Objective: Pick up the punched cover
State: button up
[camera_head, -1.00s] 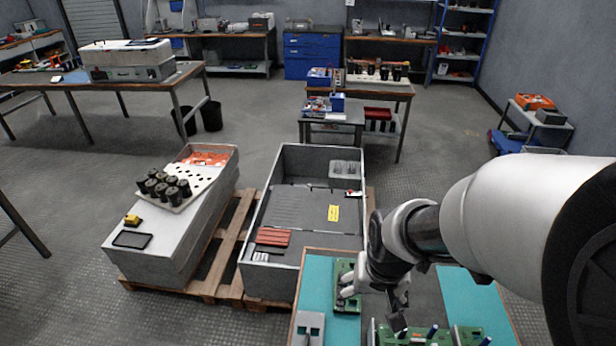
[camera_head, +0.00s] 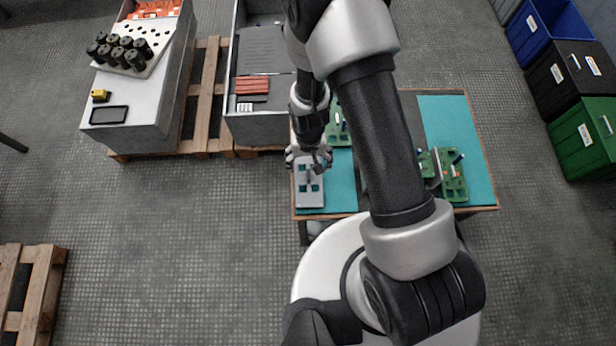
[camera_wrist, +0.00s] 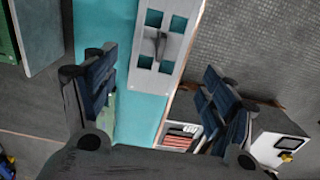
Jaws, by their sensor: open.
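The punched cover (camera_head: 310,190) is a flat light-grey plate with square holes and a raised grip in its middle. It lies on the teal mat at the left edge of the workbench. In the wrist view the cover (camera_wrist: 170,18) shows at the top centre, with teal through its holes and its dark grip standing up. My gripper (camera_wrist: 158,85) is open and empty, its two dark fingers wide apart. The cover lies ahead of the fingers, not between them. In the head view my gripper (camera_head: 312,160) hangs over the far end of the cover and partly hides it.
Green circuit boards (camera_head: 453,183) lie on the right of the bench, and another board (camera_head: 338,125) is behind my gripper. A grey open casing (camera_head: 262,125) stands beyond the bench. The yellow piece (camera_head: 100,95) is on the grey box at left.

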aim_at(309, 175)
notch_tip(309, 175, down, 5)
jog(key=shift+r+b, duration=0.1)
jog(key=shift+b, duration=0.25)
jog(key=f+b, duration=0.4)
jog(key=f, duration=0.1)
jog(key=shift+s+f+b, duration=0.15)
jog(key=shift+s+b, duration=0.05)
jog(key=shift+b, duration=0.15)
jog(key=c, duration=0.8)
